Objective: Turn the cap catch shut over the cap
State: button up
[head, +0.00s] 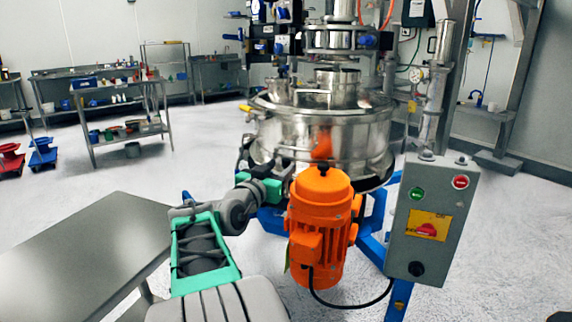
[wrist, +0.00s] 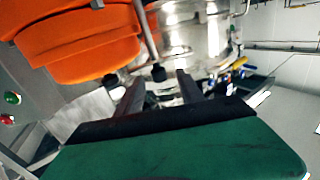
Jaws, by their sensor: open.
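The steel powder sifter (head: 320,135) stands behind the orange motor, with a short steel cylinder (head: 337,78) on its lid. I cannot tell which part is the cap or the cap catch. A yellow-tipped handle (head: 251,109) sticks out at the sifter's left rim; a yellow piece also shows in the wrist view (wrist: 240,62). My gripper (wrist: 160,80) is open, with its two dark fingers apart and nothing seen held. A steel rod with a black end (wrist: 157,72) shows between and beyond the fingertips. In the head view my gripper is low at the sifter's left side, partly hidden.
The orange motor (head: 319,220) stands close right of my arm; it fills the upper left of the wrist view (wrist: 85,45). A grey control box (head: 431,215) is at the right. A bare steel table (head: 85,245) is at the left. Open floor lies behind it.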

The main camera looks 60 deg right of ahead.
jog(key=d, duration=0.7)
grip_shut()
dwell(0.4)
